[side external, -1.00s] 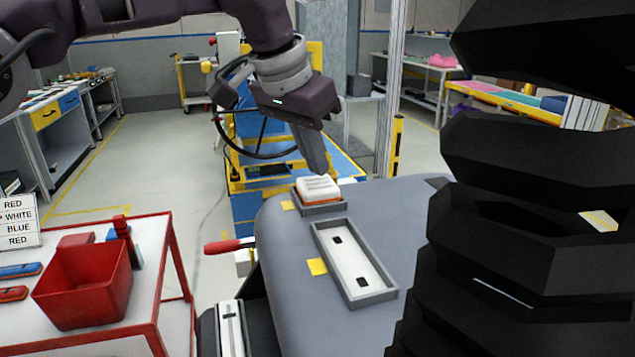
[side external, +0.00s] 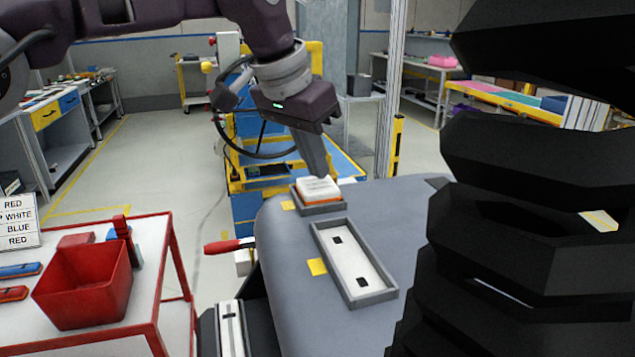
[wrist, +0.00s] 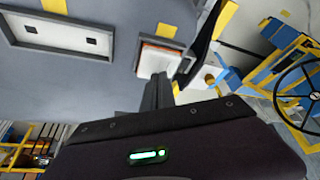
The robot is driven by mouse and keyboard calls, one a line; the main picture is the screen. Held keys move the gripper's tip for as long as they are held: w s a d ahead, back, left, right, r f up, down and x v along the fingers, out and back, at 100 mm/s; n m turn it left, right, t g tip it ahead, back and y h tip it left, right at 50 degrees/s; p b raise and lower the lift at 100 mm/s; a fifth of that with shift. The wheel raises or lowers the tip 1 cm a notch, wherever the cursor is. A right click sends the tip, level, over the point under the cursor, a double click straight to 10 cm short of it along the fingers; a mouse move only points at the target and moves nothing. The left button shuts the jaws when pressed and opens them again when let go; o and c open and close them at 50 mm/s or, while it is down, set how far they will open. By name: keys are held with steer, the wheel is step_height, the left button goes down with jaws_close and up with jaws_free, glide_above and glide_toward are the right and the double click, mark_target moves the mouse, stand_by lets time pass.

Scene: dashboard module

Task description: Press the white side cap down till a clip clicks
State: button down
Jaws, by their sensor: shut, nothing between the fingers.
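The white side cap (side external: 319,187) sits in a small grey frame (side external: 322,209) on the far end of the grey dashboard. An orange edge shows beneath the cap. My gripper (side external: 322,174) is shut and empty, with its fingertips just above the cap or touching it; I cannot tell which. In the wrist view, the cap (wrist: 156,62) lies just past the tips of my gripper (wrist: 158,76), which partly overlap its near edge. Whether any clip is engaged cannot be seen.
A long grey tray (side external: 348,293) with a white floor and two dark slots lies nearer on the dashboard (side external: 400,218). Yellow tabs sit beside both frames. A red bin (side external: 84,290) stands on a red-edged cart at left. Large black folds block the right side.

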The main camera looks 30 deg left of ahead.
steer(key=shift+f, duration=0.9)
stand_by(1.6)
steer(key=shift+r, duration=0.1)
step_height(320, 180, up, 8)
stand_by(0.4)
